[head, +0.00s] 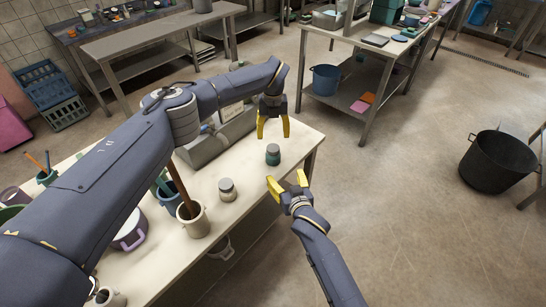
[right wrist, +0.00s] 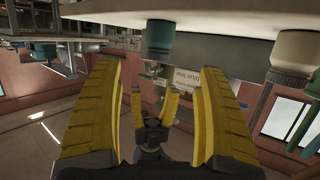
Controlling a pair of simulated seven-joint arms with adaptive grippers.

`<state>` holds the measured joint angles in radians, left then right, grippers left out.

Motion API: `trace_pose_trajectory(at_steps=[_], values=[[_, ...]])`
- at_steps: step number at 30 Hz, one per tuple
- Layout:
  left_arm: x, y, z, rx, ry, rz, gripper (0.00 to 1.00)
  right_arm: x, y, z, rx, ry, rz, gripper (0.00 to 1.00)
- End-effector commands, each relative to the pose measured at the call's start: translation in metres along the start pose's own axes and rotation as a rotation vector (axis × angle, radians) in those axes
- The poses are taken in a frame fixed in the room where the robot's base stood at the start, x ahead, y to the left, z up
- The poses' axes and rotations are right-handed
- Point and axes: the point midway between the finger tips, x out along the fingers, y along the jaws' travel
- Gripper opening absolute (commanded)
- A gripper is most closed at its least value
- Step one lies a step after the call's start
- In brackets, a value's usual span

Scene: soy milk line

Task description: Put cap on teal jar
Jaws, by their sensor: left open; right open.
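The teal jar (head: 273,158) stands upright near the right edge of the cream table, with a grey top that looks like a cap; I cannot tell how it is seated. The jar shows upside down in the right wrist view (right wrist: 160,36). My left gripper (head: 273,131) is open, pointing down above the jar, with nothing between its fingers; it also shows in the right wrist view (right wrist: 154,98). My right gripper (head: 287,182) is open and empty, just off the table edge, pointing toward the jar but apart from it. No separate loose cap is visible.
A pale jar with a grey top (head: 227,190) stands left of the teal jar. A beige crock (head: 194,222) holding a brown stick, a purple pot (head: 131,235) and a grey bin (head: 215,145) crowd the table. The tabletop around the teal jar is clear.

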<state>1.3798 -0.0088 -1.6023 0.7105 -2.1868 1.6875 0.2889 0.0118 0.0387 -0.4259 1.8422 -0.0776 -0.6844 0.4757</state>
Motion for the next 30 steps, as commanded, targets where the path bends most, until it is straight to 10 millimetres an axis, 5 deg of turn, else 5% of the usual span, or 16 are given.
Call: trace_pose_trajectory(at_steps=[30], values=[[0.0,0.0,0.0,0.0,0.0,-0.001,0.64,0.147,0.0,0.0,-0.001,-0.001,0.001,0.75]])
